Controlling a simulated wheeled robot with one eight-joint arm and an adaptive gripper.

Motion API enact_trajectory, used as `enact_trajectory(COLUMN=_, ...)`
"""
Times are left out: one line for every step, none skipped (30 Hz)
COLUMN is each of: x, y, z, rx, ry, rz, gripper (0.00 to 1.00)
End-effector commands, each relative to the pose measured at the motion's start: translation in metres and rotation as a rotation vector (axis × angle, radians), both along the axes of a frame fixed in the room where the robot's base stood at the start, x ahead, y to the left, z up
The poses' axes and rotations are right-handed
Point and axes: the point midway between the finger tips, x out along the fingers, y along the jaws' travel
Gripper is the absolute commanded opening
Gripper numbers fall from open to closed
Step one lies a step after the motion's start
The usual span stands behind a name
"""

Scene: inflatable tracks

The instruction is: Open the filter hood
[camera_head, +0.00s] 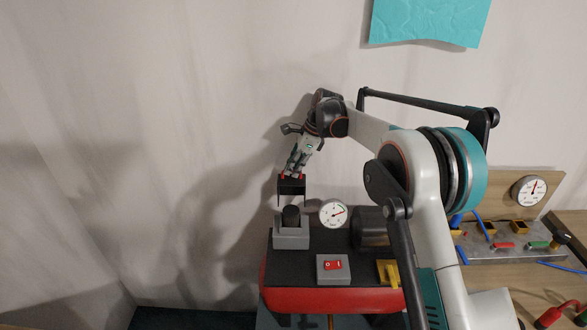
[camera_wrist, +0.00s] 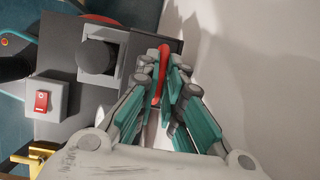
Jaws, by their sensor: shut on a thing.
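The filter hood (camera_head: 291,187) is a small dark cover with side arms, standing tilted up above the black round filter (camera_head: 291,215) and its grey block (camera_head: 291,238). My gripper (camera_head: 293,172) reaches down from above to the hood's upper edge. In the wrist view my gripper (camera_wrist: 162,72) is closed around the hood's red handle (camera_wrist: 163,52). The filter (camera_wrist: 97,54) shows uncovered to the left of the fingers there. The fingers hide part of the handle and hood.
The red and black machine carries a gauge (camera_head: 333,213), a red switch (camera_head: 333,265) and a yellow part (camera_head: 388,273). A wall stands close behind. A wooden panel with another gauge (camera_head: 529,190) stands at right. Open space lies left of the machine.

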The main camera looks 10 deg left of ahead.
Motion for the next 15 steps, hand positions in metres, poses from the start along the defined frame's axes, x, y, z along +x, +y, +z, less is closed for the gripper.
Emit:
enact_trajectory(x=0.0011, y=0.0003, z=0.0003, rx=0.000, ry=-0.001, rz=0.001, gripper=0.00)
enact_trajectory(x=0.0013, y=0.0003, z=0.0003, rx=0.001, ry=-0.001, rz=0.001, gripper=0.00)
enact_trajectory(x=0.0015, y=0.0004, z=0.0002, rx=0.001, ry=-0.001, rz=0.001, gripper=0.00)
enact_trajectory(x=0.0017, y=0.0005, z=0.0002, rx=0.001, ry=-0.001, rz=0.001, gripper=0.00)
enact_trajectory(x=0.0018, y=0.0005, z=0.0002, rx=0.002, ry=-0.002, rz=0.001, gripper=0.00)
enact_trajectory(x=0.0018, y=0.0005, z=0.0002, rx=0.002, ry=-0.002, rz=0.001, gripper=0.00)
enact_trajectory(x=0.0019, y=0.0006, z=0.0002, rx=0.002, ry=-0.002, rz=0.001, gripper=0.00)
enact_trajectory(x=0.0019, y=0.0006, z=0.0002, rx=0.002, ry=-0.002, rz=0.001, gripper=0.00)
enact_trajectory(x=0.0019, y=0.0006, z=0.0002, rx=0.002, ry=-0.002, rz=0.001, gripper=0.00)
enact_trajectory(x=0.0019, y=0.0007, z=0.0004, rx=0.002, ry=-0.002, rz=0.001, gripper=0.00)
enact_trajectory(x=0.0019, y=0.0007, z=0.0004, rx=0.002, ry=-0.002, rz=0.001, gripper=0.00)
enact_trajectory(x=0.0019, y=0.0007, z=0.0005, rx=0.002, ry=-0.002, rz=0.001, gripper=0.00)
enact_trajectory(x=0.0019, y=0.0007, z=0.0005, rx=0.003, ry=-0.002, rz=0.001, gripper=0.00)
enact_trajectory(x=0.0019, y=0.0007, z=0.0005, rx=0.003, ry=-0.002, rz=0.001, gripper=0.00)
enact_trajectory(x=0.0018, y=0.0008, z=0.0006, rx=0.003, ry=-0.002, rz=0.001, gripper=0.12)
